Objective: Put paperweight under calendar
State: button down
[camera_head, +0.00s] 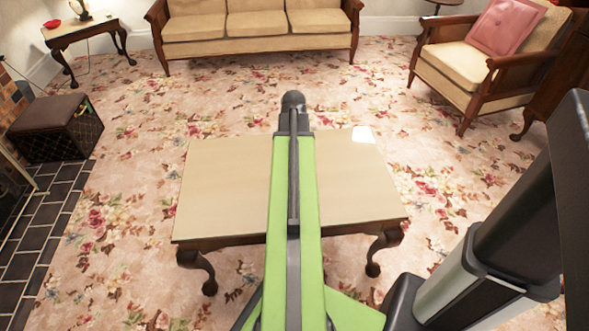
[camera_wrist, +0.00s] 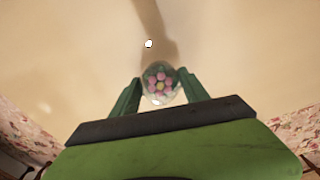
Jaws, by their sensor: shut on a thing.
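The paperweight (camera_wrist: 160,84) is a clear rounded piece with pink flowers around a yellow centre. In the wrist view it sits between the two green fingers of my gripper (camera_wrist: 161,85), which are shut on it. The pale tabletop (camera_wrist: 235,60) lies beyond it; I cannot tell the gap between them. In the head view my arm hides the gripper and the paperweight. A small white flat thing (camera_head: 363,134) shows at the table's far right edge; it may be the calendar, but no detail can be made out.
The low wooden table (camera_head: 225,195) with curved legs stands in front of me, its top bare on the left. A sofa (camera_head: 257,27) is behind it, an armchair (camera_head: 455,62) at right and a dark stool (camera_head: 45,112) at left. Patterned carpet surrounds the table.

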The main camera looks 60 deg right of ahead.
notch_tip(320, 180, down, 3)
jog(key=shift+f+b, duration=0.1)
jog(key=shift+b, duration=0.85)
jog(key=shift+r, duration=0.25)
jog(key=shift+f, duration=0.25)
jog(key=c, duration=0.6)
grip_release()
jog(key=shift+r, duration=0.1)
jog(key=shift+o, duration=0.2)
notch_tip(320, 180, up, 12)
jog(key=p, duration=1.2)
jog(key=shift+r+p, duration=0.25)
jog(key=shift+p, duration=0.15)
jog(key=shift+f, duration=0.1)
